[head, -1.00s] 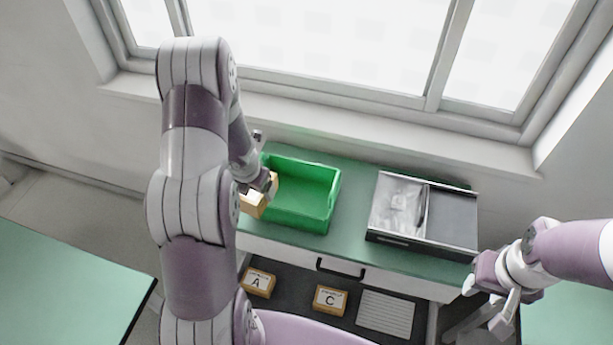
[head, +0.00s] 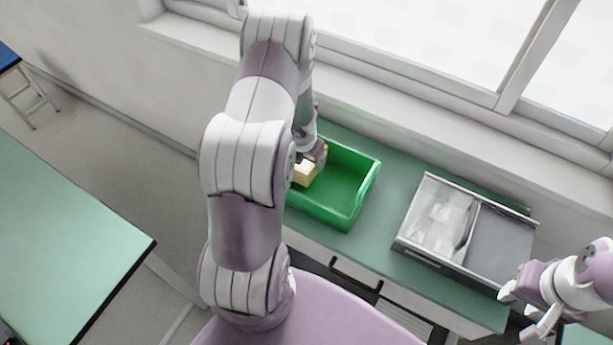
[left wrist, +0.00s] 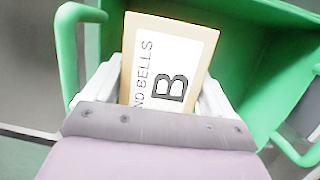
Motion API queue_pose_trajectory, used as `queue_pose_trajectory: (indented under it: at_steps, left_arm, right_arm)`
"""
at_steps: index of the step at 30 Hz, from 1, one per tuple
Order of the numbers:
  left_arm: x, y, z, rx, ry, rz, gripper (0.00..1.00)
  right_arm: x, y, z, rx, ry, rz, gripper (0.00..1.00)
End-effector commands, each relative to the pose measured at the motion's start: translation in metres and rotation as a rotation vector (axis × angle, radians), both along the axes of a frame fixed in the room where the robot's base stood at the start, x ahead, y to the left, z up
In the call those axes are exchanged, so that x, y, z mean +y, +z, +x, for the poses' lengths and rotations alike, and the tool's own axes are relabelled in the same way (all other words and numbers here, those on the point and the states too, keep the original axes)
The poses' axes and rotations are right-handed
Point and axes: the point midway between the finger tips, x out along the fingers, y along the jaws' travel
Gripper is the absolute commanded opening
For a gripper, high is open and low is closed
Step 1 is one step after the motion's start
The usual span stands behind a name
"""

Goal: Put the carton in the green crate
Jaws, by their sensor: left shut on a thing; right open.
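The carton (head: 305,174) is a small tan box with a white label. In the left wrist view the carton (left wrist: 165,65) shows a large letter B and the words "ND BELLS". My left gripper (head: 316,158) is shut on it, with a finger on either side. It holds the carton over the left part of the green crate (head: 352,208). The crate's green wall and handles also show around it in the left wrist view (left wrist: 275,95). I cannot tell whether the carton touches the crate floor. My right gripper (head: 527,312) is open and empty at the lower right.
The crate stands on a green-topped counter (head: 395,240) under a window. Right of it is a grey two-part tray (head: 455,255) with clear bags in its left part. A green table (head: 70,255) stands at the left. Counter between crate and tray is clear.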

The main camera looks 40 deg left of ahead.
Motion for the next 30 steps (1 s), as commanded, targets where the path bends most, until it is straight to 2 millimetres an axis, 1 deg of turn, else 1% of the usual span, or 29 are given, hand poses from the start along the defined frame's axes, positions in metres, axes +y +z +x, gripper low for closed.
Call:
queue_pose_trajectory:
  at_steps: [1,5,7,9,11,13,19,22,23,24,30]
  left_arm:
    - [0.0,-0.009,0.001,-0.002,0.0,0.001,0.18]
    - [0.0,-0.018,0.0,-0.001,-0.001,0.0,0.18]
    - [0.0,-0.034,0.0,-0.001,-0.001,0.0,0.18]
    - [0.0,-0.047,0.0,-0.001,-0.001,0.0,0.18]
    - [0.0,-0.054,0.0,-0.001,0.0,0.0,0.18]
    - [0.0,-0.057,0.0,-0.001,0.0,0.0,0.18]
    - [0.0,-0.056,0.0,-0.001,0.0,0.0,0.18]
    - [0.0,-0.06,0.0,-0.001,0.0,0.0,0.18]
    - [0.0,-0.06,0.0,0.0,0.0,0.0,0.88]
    - [0.0,-0.059,0.0,0.0,0.0,0.0,1.0]
    - [0.0,-0.059,0.0,0.0,0.0,0.0,1.0]
  right_arm:
    - [0.0,-0.007,0.0,0.0,0.0,0.0,0.43]
    - [0.0,-0.011,0.0,-0.001,0.0,0.0,0.43]
    - [0.0,-0.02,0.0,-0.001,0.0,0.0,0.43]
    - [0.0,-0.025,0.0,0.0,0.0,0.0,0.43]
    - [0.0,-0.027,0.0,0.0,0.0,0.0,0.43]
    - [0.0,-0.027,0.0,0.0,0.0,0.0,0.43]
    - [0.0,-0.026,0.0,0.0,0.0,0.0,0.43]
    - [0.0,-0.029,0.0,0.0,0.0,0.0,0.43]
    - [0.0,-0.029,0.0,0.0,0.0,0.0,0.43]
    - [0.0,-0.028,0.0,0.0,0.0,0.0,0.43]
    - [0.0,-0.028,0.0,0.0,0.0,0.0,0.43]
